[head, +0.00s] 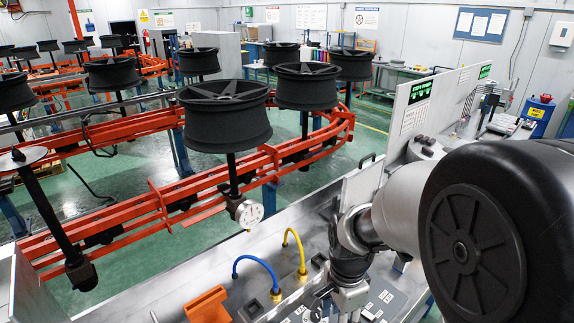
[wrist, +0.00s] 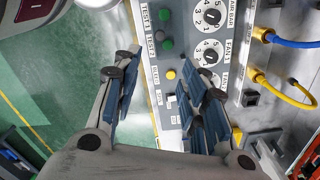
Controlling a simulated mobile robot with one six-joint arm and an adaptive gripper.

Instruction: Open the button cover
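Between and beyond the fingertips, the panel shows a green button (wrist: 166,43), a yellow button (wrist: 170,74) and a small pale switch (wrist: 172,100). Two white dials (wrist: 210,18) sit to the right of the green button. I cannot make out a button cover for certain; the right finger hides part of the panel. In the head view my arm hides much of the panel (head: 384,300).
A blue hose (head: 256,259) and a yellow hose (head: 299,246) arch above the bench left of my gripper. An orange block (head: 207,305) stands nearby. Black wheels (head: 226,118) on spindles line an orange conveyor (head: 160,205) behind. An upright panel with green displays (head: 419,92) stands beyond my arm.

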